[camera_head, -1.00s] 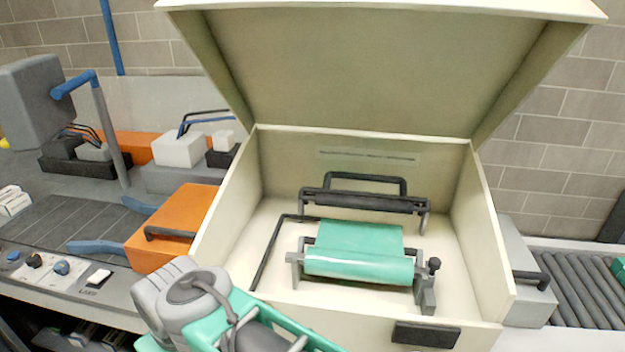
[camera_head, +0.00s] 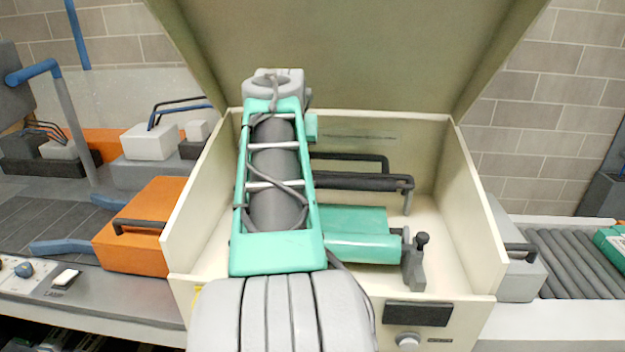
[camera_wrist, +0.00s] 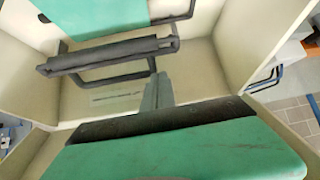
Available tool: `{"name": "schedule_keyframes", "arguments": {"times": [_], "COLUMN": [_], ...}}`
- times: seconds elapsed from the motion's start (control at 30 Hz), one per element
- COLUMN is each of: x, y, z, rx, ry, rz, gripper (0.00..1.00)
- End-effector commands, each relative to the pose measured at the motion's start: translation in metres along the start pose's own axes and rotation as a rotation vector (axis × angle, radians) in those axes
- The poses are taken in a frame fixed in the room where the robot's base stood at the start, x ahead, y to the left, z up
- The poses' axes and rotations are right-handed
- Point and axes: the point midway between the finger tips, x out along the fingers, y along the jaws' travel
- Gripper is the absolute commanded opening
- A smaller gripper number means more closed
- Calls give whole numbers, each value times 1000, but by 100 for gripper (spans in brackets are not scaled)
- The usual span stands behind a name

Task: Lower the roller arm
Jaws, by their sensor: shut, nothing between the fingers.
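The roller arm (camera_head: 365,182), a dark bar with a black loop handle (camera_head: 350,156), stands raised at the back of the open cream box (camera_head: 455,225). My arm hides its left part. In the wrist view the roller arm (camera_wrist: 110,54) lies across the upper left, with the box's slotted back wall below it. A green sheet and roll (camera_head: 365,248) lie in front of it on the box floor. My gripper (camera_wrist: 157,90) is shut and empty, with its fingers near the roller arm's right end in that picture. In the head view my arm hides the fingers.
The box's large lid (camera_head: 340,50) is open above my arm, and its side walls enclose the space. An orange case (camera_head: 145,225) stands to the left. A grey unit (camera_head: 515,250) and a roller conveyor (camera_head: 575,262) are to the right.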

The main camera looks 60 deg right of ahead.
Motion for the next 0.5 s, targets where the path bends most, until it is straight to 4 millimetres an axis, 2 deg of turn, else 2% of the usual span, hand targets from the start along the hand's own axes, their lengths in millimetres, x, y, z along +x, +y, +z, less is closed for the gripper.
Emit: {"name": "schedule_keyframes", "arguments": {"times": [0.03, 0.13, 0.5], "x": [5, 4, 7], "y": [22, 40, 40], "z": [-10, -20, -22], "rx": [32, 59, 58], "ry": [18, 35, 35], "rz": [31, 56, 56], "gripper": [0, 0, 0]}}
